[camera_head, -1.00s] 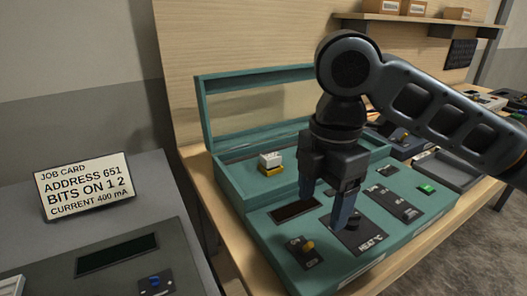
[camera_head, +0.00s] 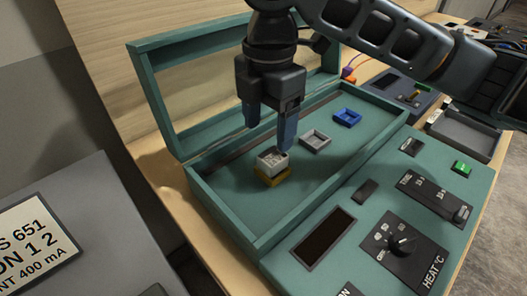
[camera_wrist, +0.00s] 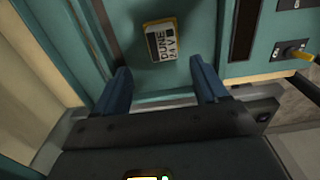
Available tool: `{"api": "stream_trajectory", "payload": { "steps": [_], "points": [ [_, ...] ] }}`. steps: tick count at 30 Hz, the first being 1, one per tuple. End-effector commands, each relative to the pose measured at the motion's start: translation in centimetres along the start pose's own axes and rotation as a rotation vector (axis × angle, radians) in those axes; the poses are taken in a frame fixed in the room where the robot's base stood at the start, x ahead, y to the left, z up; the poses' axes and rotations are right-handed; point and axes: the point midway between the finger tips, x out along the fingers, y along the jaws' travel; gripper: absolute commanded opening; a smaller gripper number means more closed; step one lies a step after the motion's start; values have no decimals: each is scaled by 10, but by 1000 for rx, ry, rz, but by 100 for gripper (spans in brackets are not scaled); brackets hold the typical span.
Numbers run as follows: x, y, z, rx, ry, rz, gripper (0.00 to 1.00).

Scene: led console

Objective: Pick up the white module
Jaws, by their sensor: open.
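The white module (camera_head: 271,161) sits on a yellow base or socket (camera_head: 272,178) inside the teal console's recessed tray. In the wrist view, the white module (camera_wrist: 161,43) shows a "DUNE 24 V" label and a yellow edge, beyond the fingertips and slightly tilted. My gripper (camera_head: 268,138) is open, pointing down just above and behind the module. The right finger overlaps the module's upper edge in the head view; I cannot tell if they touch. In the wrist view, the blue fingers of my gripper (camera_wrist: 160,66) are apart with nothing between them.
A grey square socket (camera_head: 316,141) and a blue one (camera_head: 347,118) lie to the right in the tray. The tray's teal front wall (camera_head: 325,191) and raised lid frame (camera_head: 165,105) border it. A control panel with a HEAT knob (camera_head: 402,244) lies in front.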

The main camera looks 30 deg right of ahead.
Motion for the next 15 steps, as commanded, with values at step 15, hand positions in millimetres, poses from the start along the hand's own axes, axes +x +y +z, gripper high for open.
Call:
{"api": "stream_trajectory", "payload": {
  "steps": [15],
  "points": [
    [61,-4,5,2,1,-2,72]
  ]
}}
